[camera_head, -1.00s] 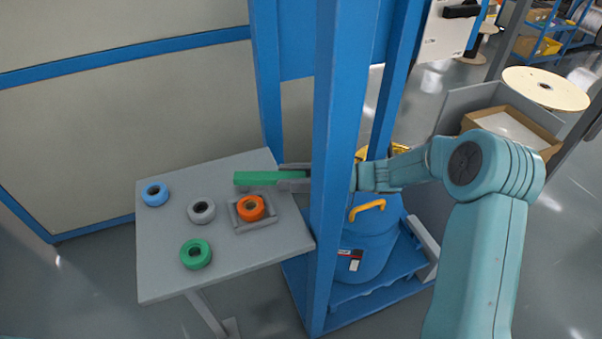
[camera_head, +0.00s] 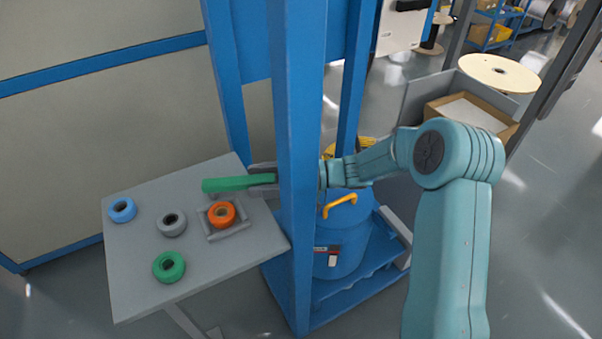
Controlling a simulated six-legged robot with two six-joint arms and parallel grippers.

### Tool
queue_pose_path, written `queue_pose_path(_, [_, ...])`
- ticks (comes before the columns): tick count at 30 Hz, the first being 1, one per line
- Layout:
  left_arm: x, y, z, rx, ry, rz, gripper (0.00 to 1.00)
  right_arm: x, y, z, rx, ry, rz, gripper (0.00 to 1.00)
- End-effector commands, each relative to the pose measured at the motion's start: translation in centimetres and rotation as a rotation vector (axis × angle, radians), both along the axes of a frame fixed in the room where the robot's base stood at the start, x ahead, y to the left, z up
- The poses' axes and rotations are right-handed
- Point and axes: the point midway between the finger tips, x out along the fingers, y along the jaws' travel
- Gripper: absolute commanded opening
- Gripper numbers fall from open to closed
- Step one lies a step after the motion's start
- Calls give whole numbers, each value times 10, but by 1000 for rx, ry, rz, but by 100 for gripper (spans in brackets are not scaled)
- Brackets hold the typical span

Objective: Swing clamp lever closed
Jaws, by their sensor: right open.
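A yellow curved handle (camera_head: 340,204) sits on the blue drum (camera_head: 342,238) behind the blue post. It looks like a lever, but I cannot tell whether it is the clamp lever. My right arm reaches in from the right and passes behind the post. My right gripper (camera_head: 262,178) shows on the post's left side, over the table's back right edge, left of the drum and apart from the yellow handle. It is open, with a green bar (camera_head: 228,184) sticking out leftward at its fingers. The post hides my wrist. My left gripper is out of view.
A grey table (camera_head: 215,258) bears blue (camera_head: 122,210), grey (camera_head: 172,224) and green (camera_head: 168,267) rolls, and an orange roll (camera_head: 222,214) in a small tray. The tall blue post (camera_head: 298,150) stands between table and drum. A cardboard box (camera_head: 475,112) is at the back right.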

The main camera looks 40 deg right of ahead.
Motion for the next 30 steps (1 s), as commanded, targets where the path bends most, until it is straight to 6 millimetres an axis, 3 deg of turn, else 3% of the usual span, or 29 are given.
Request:
queue_pose_path(5, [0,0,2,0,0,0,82,-13,-27,0,-1,0,-6,55])
queue_pose_path(12, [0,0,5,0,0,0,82,-43,-85,0,-2,0,-6,55])
queue_pose_path(18, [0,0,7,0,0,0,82,-64,-122,0,-2,1,-3,55])
queue_pose_path(24, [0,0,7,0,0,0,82,-73,-139,0,-1,0,1,55])
queue_pose_path(30, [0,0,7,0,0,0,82,-75,-141,0,0,0,2,55])
